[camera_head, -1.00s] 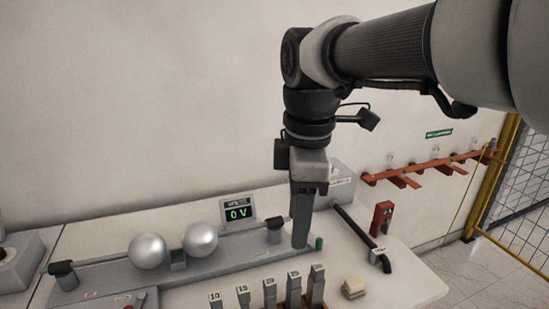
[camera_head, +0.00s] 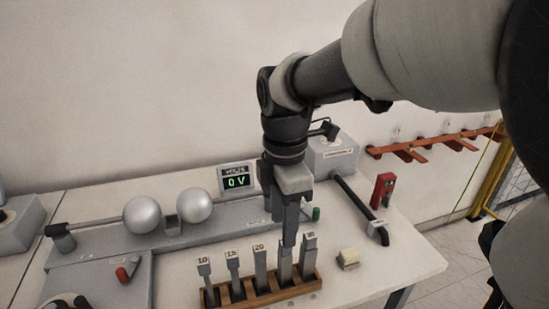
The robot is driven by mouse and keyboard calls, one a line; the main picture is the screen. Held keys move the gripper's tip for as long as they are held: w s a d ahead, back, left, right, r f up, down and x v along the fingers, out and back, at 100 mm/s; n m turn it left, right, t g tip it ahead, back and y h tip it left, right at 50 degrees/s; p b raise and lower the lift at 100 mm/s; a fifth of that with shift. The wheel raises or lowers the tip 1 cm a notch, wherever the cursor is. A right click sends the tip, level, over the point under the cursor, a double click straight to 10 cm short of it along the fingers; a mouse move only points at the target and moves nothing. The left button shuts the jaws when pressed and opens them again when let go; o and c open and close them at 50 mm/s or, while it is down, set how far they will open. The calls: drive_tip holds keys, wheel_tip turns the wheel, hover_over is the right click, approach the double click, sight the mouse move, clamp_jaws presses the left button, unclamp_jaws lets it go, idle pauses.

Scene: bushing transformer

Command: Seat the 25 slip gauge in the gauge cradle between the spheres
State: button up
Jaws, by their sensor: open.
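The slip gauges stand upright in a wooden rack (camera_head: 262,297). Labels 10, 15 and 20 are readable. The fourth one, by its place in the row the 25 slip gauge (camera_head: 285,272), has its top hidden by my gripper. My gripper (camera_head: 288,238) points down at the top of that gauge and is open. I cannot tell whether its fingers are around the gauge or just above it. The gauge cradle (camera_head: 172,227) is a small grey block between the two silver spheres, the left sphere (camera_head: 142,214) and the right sphere (camera_head: 194,205). No gauge shows in it.
A red box (camera_head: 383,190) and a black rod (camera_head: 362,210) are further right. A red-handled control (camera_head: 126,272) sits at front left.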

hover_over(285, 265)
drive_tip(key=w, duration=0.2)
drive_tip(key=shift+s+f+b, duration=0.15)
drive_tip(key=shift+f+b, duration=0.05)
drive_tip(key=shift+f, duration=1.5)
drive_tip(key=shift+s+f+b, duration=0.1)
drive_tip(key=shift+f+b, duration=0.05)
drive_tip(key=shift+f, duration=1.5)
clamp_jaws()
